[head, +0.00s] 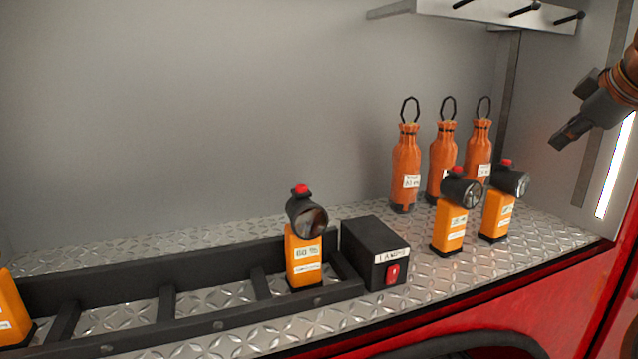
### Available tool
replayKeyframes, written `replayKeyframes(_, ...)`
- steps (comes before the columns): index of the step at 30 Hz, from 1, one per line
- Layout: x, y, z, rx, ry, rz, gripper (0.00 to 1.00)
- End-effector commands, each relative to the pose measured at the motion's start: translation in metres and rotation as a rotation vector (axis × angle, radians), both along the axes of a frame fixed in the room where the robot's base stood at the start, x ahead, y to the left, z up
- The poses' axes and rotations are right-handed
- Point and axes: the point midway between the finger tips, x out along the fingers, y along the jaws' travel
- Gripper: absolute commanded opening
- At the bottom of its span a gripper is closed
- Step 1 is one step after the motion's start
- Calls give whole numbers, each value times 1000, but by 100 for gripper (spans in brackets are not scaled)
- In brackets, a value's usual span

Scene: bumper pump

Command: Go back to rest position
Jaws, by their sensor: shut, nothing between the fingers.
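My gripper (561,137) is at the upper right of the head view, at the end of my arm. It is shut and empty, with its fingers pointing down and to the left. It is above and apart from the lamps and bottles. An orange lamp (303,256) with a black head and red button stands upright in the right end slot of the black rack (130,325). Two similar orange lamps, a left one (449,228) and a right one (496,216), stand on the metal shelf.
A black box (368,248) with a red switch sits right of the rack. Three orange bottles (405,168) with black loops stand behind the two lamps. Another orange lamp (10,310) is cut off at the left edge. A bracket with black pegs (500,14) hangs at the upper right.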

Motion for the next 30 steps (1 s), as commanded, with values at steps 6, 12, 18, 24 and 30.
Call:
replayKeyframes(6, 2, 22, -13, 36, 37, 2, 0)
replayKeyframes(12, 1, 49, -31, 82, 89, -2, 0)
replayKeyframes(18, -7, 91, -63, 143, 180, -20, 0)
replayKeyframes(24, -27, 140, -109, 207, 304, -69, 0)
replayKeyframes(30, -59, 181, -159, 247, 426, -141, 0)
